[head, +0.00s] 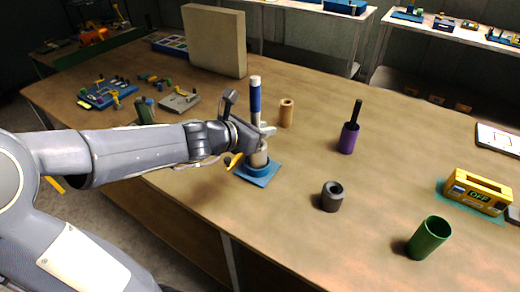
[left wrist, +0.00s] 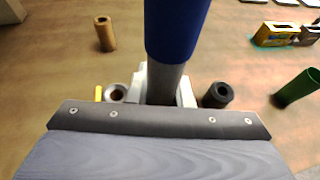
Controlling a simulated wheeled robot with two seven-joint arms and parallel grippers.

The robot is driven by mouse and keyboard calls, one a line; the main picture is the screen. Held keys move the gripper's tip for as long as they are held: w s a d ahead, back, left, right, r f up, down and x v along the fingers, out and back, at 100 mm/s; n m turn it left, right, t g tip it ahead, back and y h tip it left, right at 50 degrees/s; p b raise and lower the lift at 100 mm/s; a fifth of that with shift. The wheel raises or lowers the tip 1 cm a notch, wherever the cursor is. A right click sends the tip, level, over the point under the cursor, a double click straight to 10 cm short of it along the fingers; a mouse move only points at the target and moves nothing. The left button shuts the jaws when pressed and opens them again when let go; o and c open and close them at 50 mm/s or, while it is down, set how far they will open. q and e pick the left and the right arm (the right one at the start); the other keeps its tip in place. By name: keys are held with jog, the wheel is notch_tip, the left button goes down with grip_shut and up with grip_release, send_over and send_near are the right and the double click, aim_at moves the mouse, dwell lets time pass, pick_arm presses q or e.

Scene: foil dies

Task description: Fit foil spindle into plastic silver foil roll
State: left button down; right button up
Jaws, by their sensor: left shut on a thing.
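My left gripper (head: 262,131) is shut on the foil spindle (head: 255,96), which has a blue upper part and a grey lower part and stands about upright. In the left wrist view, the spindle (left wrist: 177,30) rises between the fingers (left wrist: 165,88). The silver foil roll (head: 259,157) stands on a blue base (head: 258,175), just below the gripper in the head view. In the left wrist view, the roll's round open top (left wrist: 117,92) shows to the left of the fingers, apart from the spindle. The spindle's lower tip is hidden. My right gripper is not in view.
A tan roll (head: 286,113), a purple roll (head: 348,141) with a black spindle, a dark grey roll (head: 331,197) and a green tube (head: 428,238) stand around. A yellow box (head: 478,192) is at right. A beige block (head: 214,42) stands at the back. Table between them is clear.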

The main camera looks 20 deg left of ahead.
pick_arm(q)
jog(key=w+a+f, duration=0.1)
jog(key=w+f, duration=0.1)
jog(key=w, duration=0.1)
jog(key=w+a+f, duration=0.1)
jog(key=w+f, duration=0.2)
jog(key=w+a+f, duration=0.2)
jog(key=w, duration=0.1)
jog(key=shift+w+f, duration=0.25)
jog(key=shift+w+a+f, duration=0.2)
jog(key=shift+w+f, duration=0.15)
jog(key=shift+f, duration=0.1)
jog(key=f, duration=0.2)
jog(key=f+b, duration=0.1)
jog(key=shift+w+a+f, duration=0.1)
jog(key=shift+w+f, duration=0.15)
jog(key=shift+f, duration=0.05)
jog(key=shift+f+b, duration=0.6)
jog(key=shift+b, duration=0.2)
jog(key=c, duration=1.3)
grip_release()
jog(key=shift+r, duration=0.1)
